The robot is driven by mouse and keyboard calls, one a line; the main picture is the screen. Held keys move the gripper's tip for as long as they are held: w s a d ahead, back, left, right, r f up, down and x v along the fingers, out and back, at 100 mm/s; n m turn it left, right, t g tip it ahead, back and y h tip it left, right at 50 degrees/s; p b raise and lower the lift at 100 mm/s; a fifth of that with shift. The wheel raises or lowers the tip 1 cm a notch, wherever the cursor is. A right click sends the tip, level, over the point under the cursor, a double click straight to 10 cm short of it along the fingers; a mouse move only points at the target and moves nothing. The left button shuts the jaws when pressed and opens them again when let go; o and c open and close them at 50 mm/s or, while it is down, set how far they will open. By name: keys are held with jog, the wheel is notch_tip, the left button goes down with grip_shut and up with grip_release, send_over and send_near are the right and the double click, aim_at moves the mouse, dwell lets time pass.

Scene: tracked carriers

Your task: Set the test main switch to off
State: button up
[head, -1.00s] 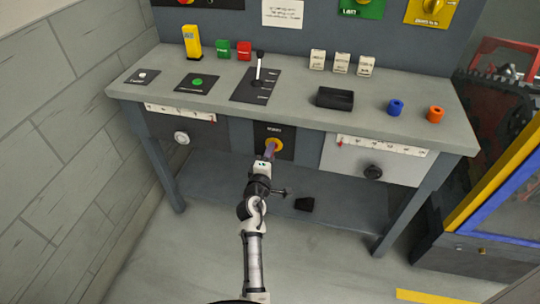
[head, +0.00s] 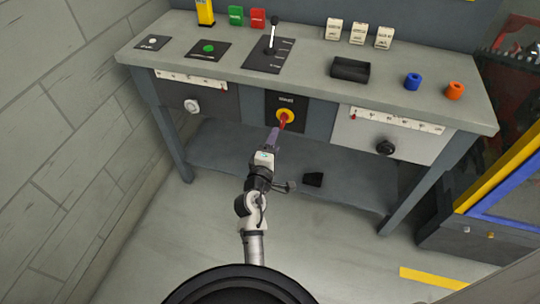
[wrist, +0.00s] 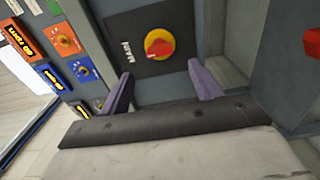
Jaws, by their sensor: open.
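The main switch is a yellow disc with a red handle (head: 284,117) on a black panel (head: 271,103) on the front of the bench, below its top. In the wrist view the yellow and red switch (wrist: 159,44) is near the upper middle, next to the word MAIN. The word "test" cannot be read. My gripper (head: 275,134) is open, with its purple fingers pointing at the switch from just below it in the head view. In the wrist view my gripper (wrist: 161,86) has its fingers well apart, nothing between them, and the switch ahead. Contact with the handle cannot be told.
The bench top (head: 310,85) carries a lever (head: 272,37), a black tray (head: 350,69), and blue (head: 412,81) and orange (head: 455,91) rings. Drawer-like panels with a white knob (head: 192,106) and a black knob (head: 386,147) flank the switch. A block wall stands left.

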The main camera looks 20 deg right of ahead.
jog(key=v, duration=0.4)
jog(key=shift+s+a+b, duration=0.1)
jog(key=shift+s+b, duration=0.05)
jog(key=shift+b, duration=0.25)
